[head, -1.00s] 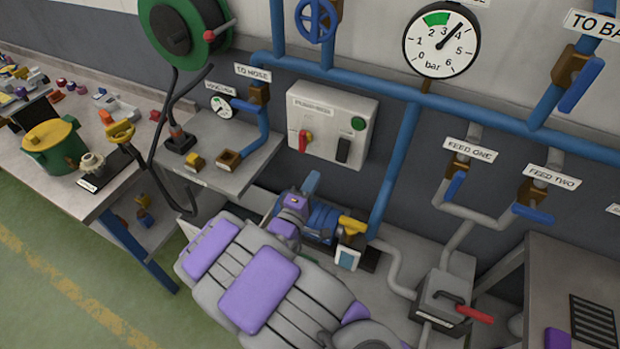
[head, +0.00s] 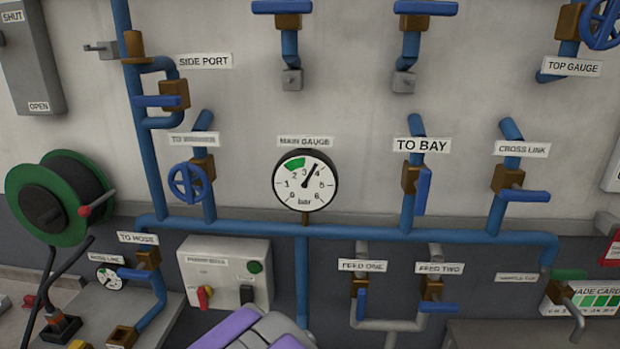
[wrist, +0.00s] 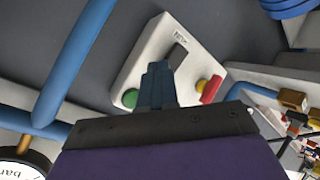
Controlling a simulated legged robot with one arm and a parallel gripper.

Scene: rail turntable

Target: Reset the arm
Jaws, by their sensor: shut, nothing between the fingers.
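My gripper (wrist: 158,84) shows in the wrist view with its two blue-grey fingers together and nothing between them. Behind the fingertips is the white pump control box (wrist: 165,55), with a dark switch, a green button and a red and yellow knob; I cannot tell the gap. In the head view, the upper part of my purple and grey arm (head: 250,331) shows at the bottom centre, below the same control box (head: 221,268). My gripper is out of sight in the head view.
Blue pipes run along the wall, with the main gauge (head: 305,180) in the centre and the TO BAY valve (head: 422,190) to its right. A green hose reel (head: 30,205) hangs at the left. FEED ONE (head: 361,300) and FEED TWO (head: 432,290) valves sit below the main pipe.

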